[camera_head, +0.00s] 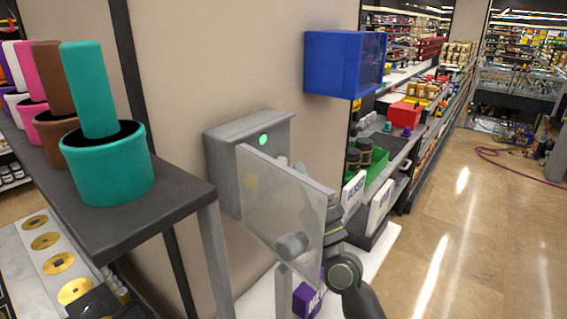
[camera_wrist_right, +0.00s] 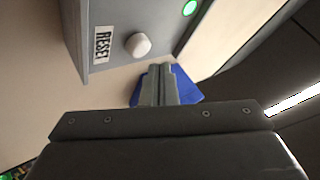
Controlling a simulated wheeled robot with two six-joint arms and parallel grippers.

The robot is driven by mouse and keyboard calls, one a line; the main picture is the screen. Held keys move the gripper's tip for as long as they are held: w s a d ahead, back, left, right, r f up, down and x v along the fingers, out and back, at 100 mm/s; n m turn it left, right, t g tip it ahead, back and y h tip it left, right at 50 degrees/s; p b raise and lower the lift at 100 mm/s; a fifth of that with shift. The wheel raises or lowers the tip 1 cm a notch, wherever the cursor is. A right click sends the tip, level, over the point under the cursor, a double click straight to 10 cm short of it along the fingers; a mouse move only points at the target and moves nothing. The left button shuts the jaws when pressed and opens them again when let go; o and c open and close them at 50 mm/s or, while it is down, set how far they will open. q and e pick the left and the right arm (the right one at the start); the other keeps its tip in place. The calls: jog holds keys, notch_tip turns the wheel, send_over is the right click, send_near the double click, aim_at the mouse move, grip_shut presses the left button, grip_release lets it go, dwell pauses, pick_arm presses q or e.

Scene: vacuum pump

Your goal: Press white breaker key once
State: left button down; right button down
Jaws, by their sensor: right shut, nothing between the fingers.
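The white breaker key (camera_wrist_right: 138,45) is a rounded white knob on the face of a grey box (camera_wrist_right: 105,22), beside a RESET label (camera_wrist_right: 102,45). In the head view the grey box (camera_head: 222,160) is on the wall with a lit green lamp (camera_head: 264,140), and a translucent panel (camera_head: 270,205) stands in front of it. The key cannot be made out there. My right gripper (camera_wrist_right: 160,70) is shut and empty, its tips close to the key in the picture but apart from it. The panel partly hides my right gripper in the head view. My left gripper is not in view.
A blue box (camera_head: 345,64) is on the wall to the right. A dark shelf (camera_head: 150,212) with coloured cylinders in cups (camera_head: 105,165) stands at left. Store shelving with a green bin (camera_head: 378,165) is behind my right arm.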

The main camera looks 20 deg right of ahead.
jog(key=shift+s+d+p, duration=0.25)
jog(key=shift+s+d, duration=0.3)
jog(key=shift+s, duration=0.4)
jog(key=shift+s+d+p, duration=0.2)
jog(key=shift+s+d, duration=0.35)
jog(key=shift+s, duration=0.35)
